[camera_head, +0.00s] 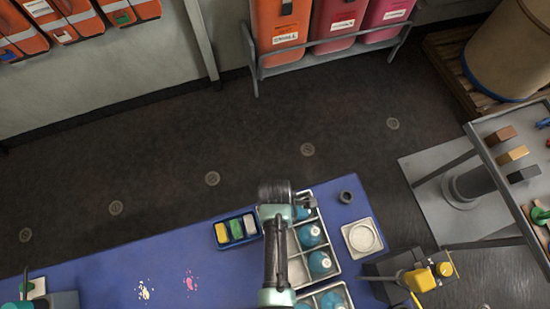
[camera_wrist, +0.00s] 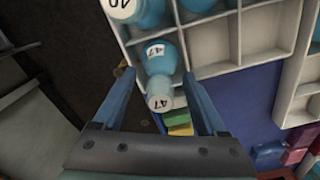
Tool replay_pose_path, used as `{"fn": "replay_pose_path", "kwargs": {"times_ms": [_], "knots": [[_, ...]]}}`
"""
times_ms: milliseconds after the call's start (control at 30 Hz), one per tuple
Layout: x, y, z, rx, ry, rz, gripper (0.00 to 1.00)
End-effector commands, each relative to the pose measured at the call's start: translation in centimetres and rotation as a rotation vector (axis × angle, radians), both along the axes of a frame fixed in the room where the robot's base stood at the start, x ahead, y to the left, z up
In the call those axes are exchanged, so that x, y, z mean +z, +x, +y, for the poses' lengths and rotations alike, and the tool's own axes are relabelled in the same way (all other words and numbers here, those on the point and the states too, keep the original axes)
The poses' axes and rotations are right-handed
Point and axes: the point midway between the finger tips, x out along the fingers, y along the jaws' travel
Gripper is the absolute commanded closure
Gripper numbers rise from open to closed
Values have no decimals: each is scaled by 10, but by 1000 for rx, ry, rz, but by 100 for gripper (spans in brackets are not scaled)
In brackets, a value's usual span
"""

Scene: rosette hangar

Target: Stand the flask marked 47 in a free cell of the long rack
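The flask marked 47 (camera_wrist: 160,58) is blue with a pale cap, and both cap and shoulder carry the number. It is at a corner cell of a white rack (camera_wrist: 188,68), its neck toward the wrist camera. My gripper (camera_wrist: 160,76) is open, one finger on each side of the flask, with visible gaps. Empty cells show to the right of it. In the head view my gripper (camera_head: 308,201) is over the upper end of a white rack (camera_head: 333,262) with several blue flasks (camera_head: 311,236). The arm hides part of that rack, and I cannot identify flask 47 there.
A flask marked 40 (camera_wrist: 121,8) is in a neighbouring cell. A blue tray of coloured blocks (camera_head: 237,230) stands left of the rack. A square white holder (camera_head: 362,237) and a dark ring (camera_head: 346,196) are to its right. Another white rack (camera_head: 328,290) lies nearer. The blue mat's left part is mostly clear.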

Motion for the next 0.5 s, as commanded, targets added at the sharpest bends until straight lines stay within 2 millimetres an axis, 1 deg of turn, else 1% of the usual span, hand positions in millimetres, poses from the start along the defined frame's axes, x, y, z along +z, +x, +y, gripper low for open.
{"fn": "replay_pose_path", "kwargs": {"times_ms": [267,367,467,500], "knots": [[1,0,0,0,0,0,26],[7,0,0,0,0,-1,26],[18,1,0,0,0,-2,26],[25,1,0,0,0,-2,26]]}}
